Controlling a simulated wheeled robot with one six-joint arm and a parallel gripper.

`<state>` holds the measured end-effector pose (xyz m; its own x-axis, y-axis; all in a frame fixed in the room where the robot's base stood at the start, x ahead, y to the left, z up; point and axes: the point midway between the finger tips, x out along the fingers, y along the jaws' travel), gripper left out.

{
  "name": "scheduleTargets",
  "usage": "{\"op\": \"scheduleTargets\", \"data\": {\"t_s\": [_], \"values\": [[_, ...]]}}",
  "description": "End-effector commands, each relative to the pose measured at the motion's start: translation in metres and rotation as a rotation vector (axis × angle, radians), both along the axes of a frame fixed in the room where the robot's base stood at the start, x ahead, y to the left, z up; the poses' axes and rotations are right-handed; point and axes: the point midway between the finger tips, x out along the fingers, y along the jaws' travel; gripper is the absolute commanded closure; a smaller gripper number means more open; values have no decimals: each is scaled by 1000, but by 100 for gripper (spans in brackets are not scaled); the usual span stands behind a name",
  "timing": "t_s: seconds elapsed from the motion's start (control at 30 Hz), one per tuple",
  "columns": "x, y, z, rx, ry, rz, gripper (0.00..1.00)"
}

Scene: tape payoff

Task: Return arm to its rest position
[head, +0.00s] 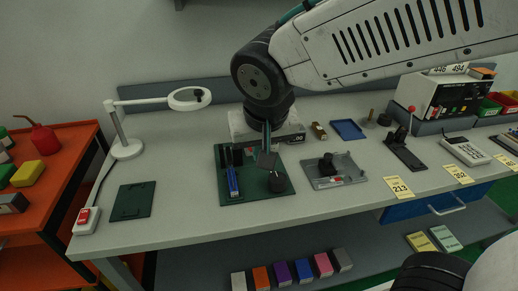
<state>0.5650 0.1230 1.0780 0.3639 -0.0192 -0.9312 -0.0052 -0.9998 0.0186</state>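My arm reaches in from the upper right. Its wrist hangs over the green mat (243,196) on the workbench (190,215). My gripper (267,154) points down just above this mat, small and dark in the head view. Its fingers blend with the dark things behind them, so I cannot tell whether they are apart or hold anything. A blue and black item (233,181) stands on the left of the mat. A round black piece (278,183) is at its right. A pale box (240,127) behind the mat is partly hidden by my wrist.
A magnifier lamp (127,148) stands at the left, beside a bare green mat (133,200). A grey tray (335,172) and a blue tray (348,129) lie right of my gripper. A red-knobbed lever device (404,152) and a calculator-like device (466,152) are farther right.

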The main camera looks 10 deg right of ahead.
Motion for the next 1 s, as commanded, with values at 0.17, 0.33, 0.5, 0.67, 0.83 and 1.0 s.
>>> {"op": "scheduleTargets", "data": {"t_s": [0.17, 0.33, 0.5, 0.67, 0.83, 1.0], "values": [[0, 0, 0, -6, 1, 14, 100], [-17, -9, -8, -78, 80, 116, 100], [-57, -51, -6, -122, 212, 205, 100], [-95, -92, 2, -95, 296, 214, 100], [-132, -127, 11, -28, 320, 152, 100], [-146, -147, 19, 13, 274, 36, 100]]}}
